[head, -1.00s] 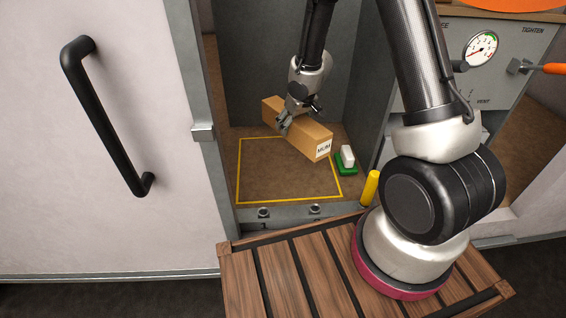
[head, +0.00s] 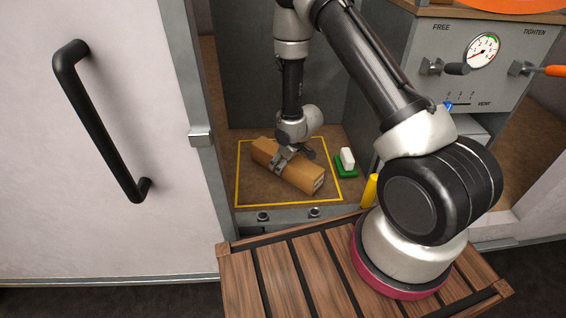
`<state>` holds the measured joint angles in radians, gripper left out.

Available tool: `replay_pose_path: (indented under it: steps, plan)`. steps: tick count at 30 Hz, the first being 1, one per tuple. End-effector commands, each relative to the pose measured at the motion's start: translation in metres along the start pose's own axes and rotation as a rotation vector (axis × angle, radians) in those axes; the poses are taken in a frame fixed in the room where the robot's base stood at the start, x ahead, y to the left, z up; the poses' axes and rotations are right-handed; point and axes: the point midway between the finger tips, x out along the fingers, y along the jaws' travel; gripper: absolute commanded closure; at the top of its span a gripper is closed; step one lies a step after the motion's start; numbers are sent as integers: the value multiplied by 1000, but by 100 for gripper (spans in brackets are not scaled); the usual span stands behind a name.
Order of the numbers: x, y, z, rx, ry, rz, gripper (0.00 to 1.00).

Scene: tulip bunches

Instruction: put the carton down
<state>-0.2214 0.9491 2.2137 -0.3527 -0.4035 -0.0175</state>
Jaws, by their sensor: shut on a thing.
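The brown carton (head: 304,181) is a long cardboard box with dark print on its near end. It lies at a slant, from upper left to lower right, over the yellow-outlined square (head: 238,178) on the brown floor of the grey bay. My gripper (head: 281,162) reaches down from above and is shut on the carton around its middle. The carton is low, within the outline as seen from here. I cannot tell whether its underside touches the floor. The fingers partly hide its top and side.
A white block on a green base (head: 347,161) stands right of the outline. A yellow post (head: 370,190) stands at the bay's front right. Grey walls close in the bay. A white door with a black handle (head: 97,130) is at left. A gauge panel (head: 480,70) is at right.

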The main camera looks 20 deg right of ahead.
Motion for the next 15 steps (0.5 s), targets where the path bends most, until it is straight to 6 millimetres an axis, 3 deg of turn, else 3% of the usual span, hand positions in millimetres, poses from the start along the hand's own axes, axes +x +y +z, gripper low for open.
replay_pose_path:
  steps: [8,9,13,15]
  plan:
    - [1,0,0,0,2,0,79]
    - [2,0,0,0,1,0,34]
    - [1,0,0,0,1,0,11]
    - [1,0,0,0,1,0,11]
